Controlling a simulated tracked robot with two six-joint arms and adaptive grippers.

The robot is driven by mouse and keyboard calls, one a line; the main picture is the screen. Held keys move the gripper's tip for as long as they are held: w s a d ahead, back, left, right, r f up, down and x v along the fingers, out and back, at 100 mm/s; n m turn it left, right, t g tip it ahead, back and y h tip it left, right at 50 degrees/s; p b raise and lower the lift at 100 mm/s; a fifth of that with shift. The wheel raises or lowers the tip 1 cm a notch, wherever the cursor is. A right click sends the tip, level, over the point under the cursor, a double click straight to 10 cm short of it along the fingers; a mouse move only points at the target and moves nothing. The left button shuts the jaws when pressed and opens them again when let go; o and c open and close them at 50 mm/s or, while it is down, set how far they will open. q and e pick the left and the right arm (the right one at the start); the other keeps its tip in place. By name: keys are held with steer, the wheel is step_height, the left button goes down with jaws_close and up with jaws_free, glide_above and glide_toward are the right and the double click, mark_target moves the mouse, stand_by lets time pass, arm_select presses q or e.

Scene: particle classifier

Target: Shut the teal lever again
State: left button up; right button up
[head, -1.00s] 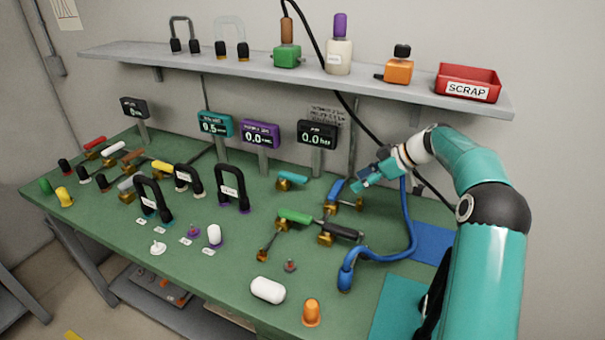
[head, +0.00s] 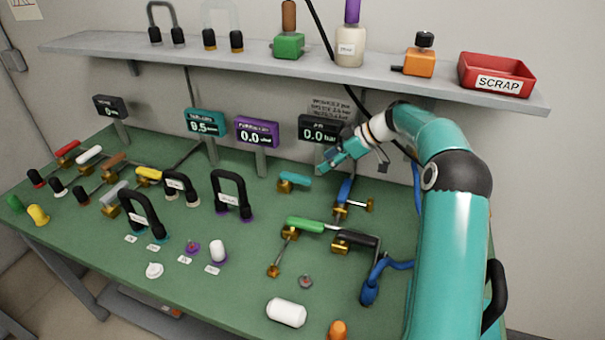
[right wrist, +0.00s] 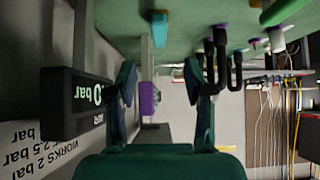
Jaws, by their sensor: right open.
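The teal lever (head: 295,179) sits on a brass valve on the green bench, in front of the displays in the head view. Its handle lies roughly sideways in the picture. In the right wrist view the teal lever (right wrist: 160,29) shows upside down near the top, beyond and between the fingers. My right gripper (head: 326,161) is open and empty, in the air to the right of the teal lever and apart from it. Its two fingers (right wrist: 160,78) stand wide in the right wrist view. My left gripper is not in view.
The black display (head: 320,130) reads 0.0 bar and stands close beside my right gripper; it looms at left in the wrist view (right wrist: 75,103). A blue lever (head: 345,190) is just below right. Purple (head: 257,131) and teal (head: 205,122) displays stand further left. The shelf (head: 200,62) hangs above.

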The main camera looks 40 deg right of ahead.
mark_target(302, 177)
steer(key=p+x, duration=0.1)
steer(key=x, duration=0.9)
steer(key=shift+f, duration=0.4)
jaws_close()
